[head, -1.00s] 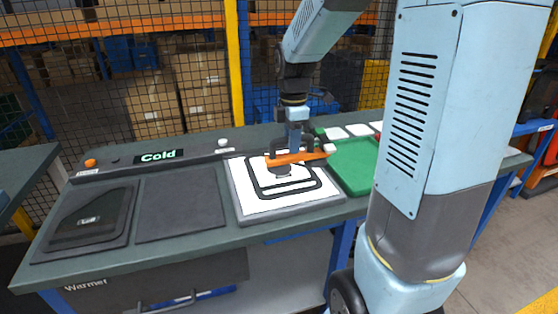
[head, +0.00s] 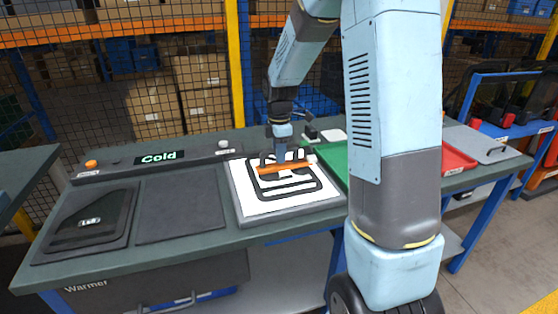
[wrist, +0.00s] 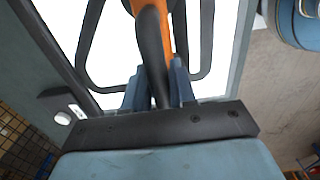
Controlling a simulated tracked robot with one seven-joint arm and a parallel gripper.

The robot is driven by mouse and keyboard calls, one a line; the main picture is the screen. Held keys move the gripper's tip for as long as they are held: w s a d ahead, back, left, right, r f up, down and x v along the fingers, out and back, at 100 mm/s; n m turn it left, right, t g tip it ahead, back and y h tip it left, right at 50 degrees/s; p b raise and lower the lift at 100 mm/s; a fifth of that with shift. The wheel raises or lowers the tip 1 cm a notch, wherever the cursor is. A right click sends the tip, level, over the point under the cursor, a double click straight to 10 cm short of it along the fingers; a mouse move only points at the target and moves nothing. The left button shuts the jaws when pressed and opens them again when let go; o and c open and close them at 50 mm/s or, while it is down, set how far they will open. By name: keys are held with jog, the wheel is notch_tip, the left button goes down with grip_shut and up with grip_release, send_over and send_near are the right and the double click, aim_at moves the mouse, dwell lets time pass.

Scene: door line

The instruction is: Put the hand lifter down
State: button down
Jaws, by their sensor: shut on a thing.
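The hand lifter (head: 284,168) has an orange bar and black handle parts. My gripper (head: 283,152) is shut on its black handle, which shows between the blue fingers in the wrist view (wrist: 158,90). The lifter is over a white bright panel (head: 245,205) on the bench. A black rounded frame outline (head: 312,193) lies on that panel around and below the lifter. I cannot tell whether the lifter touches the panel or hangs just above it. Its underside is hidden.
To the left are a dark flat pad (head: 180,205) and a tray with a dark window-shaped piece (head: 90,220). A green mat (head: 335,160) lies to the right, partly behind my arm, then a red tray (head: 458,160). A "Cold" display (head: 160,157) stands along the back edge.

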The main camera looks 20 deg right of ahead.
jog(key=shift+f, duration=1.35)
jog(key=c, duration=0.9)
grip_release()
jog(key=shift+f, duration=0.1)
